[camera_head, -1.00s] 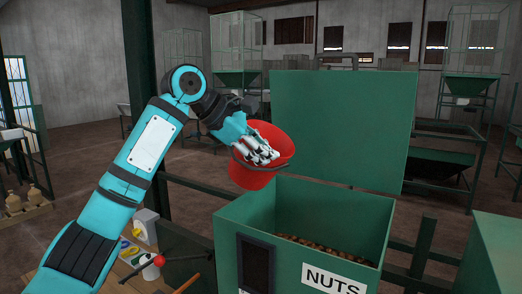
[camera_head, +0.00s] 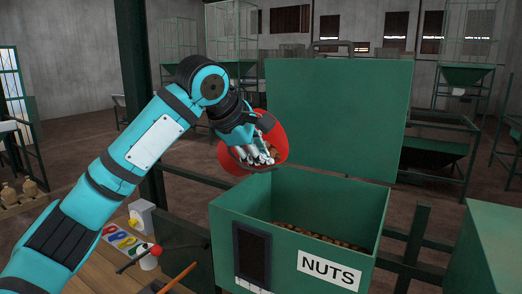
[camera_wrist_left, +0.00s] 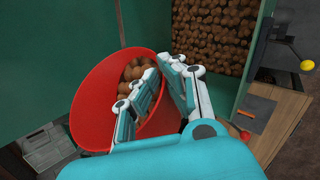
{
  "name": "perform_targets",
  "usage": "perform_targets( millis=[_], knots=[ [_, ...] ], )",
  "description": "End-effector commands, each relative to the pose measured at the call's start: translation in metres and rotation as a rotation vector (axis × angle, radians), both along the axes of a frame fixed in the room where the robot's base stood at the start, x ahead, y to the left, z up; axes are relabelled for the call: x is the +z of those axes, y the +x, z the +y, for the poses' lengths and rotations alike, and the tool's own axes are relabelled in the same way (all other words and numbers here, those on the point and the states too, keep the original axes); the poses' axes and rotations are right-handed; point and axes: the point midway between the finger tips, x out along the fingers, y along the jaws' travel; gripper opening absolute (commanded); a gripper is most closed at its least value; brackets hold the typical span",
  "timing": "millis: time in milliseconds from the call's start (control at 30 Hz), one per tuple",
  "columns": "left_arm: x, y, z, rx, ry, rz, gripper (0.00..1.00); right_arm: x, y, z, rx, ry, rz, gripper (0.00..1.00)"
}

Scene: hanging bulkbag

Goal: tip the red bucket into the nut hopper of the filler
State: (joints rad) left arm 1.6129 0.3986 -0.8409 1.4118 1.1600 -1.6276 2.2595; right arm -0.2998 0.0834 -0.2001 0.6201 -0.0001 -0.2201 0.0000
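My right gripper is not seen.
A tall green panel (camera_head: 335,115) stands up behind the hopper. Another green box (camera_head: 490,245) is at the right. Green railings flank the hopper.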

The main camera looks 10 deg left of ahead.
Motion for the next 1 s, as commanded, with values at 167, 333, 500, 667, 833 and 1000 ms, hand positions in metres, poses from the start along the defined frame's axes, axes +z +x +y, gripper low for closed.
perform_targets(
  millis=[167,333,500,667,833,1000],
  knots=[
    [-0.001,-0.004,0.001,0.0,0.046,-0.03,0.0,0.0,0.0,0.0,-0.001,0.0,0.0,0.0],
    [-0.006,-0.005,-0.001,-0.001,0.087,-0.049,0.0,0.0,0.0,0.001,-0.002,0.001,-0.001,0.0],
    [-0.011,-0.003,-0.004,-0.001,0.124,-0.067,0.0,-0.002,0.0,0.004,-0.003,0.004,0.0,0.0],
    [-0.015,-0.001,-0.006,-0.001,0.159,-0.083,0.0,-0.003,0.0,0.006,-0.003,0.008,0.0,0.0],
    [-0.02,0.001,-0.008,-0.002,0.197,-0.102,0.0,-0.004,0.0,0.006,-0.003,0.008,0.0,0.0],
    [-0.024,0.003,-0.011,-0.001,0.234,-0.12,0.0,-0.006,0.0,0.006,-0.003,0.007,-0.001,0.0]
  ],
)
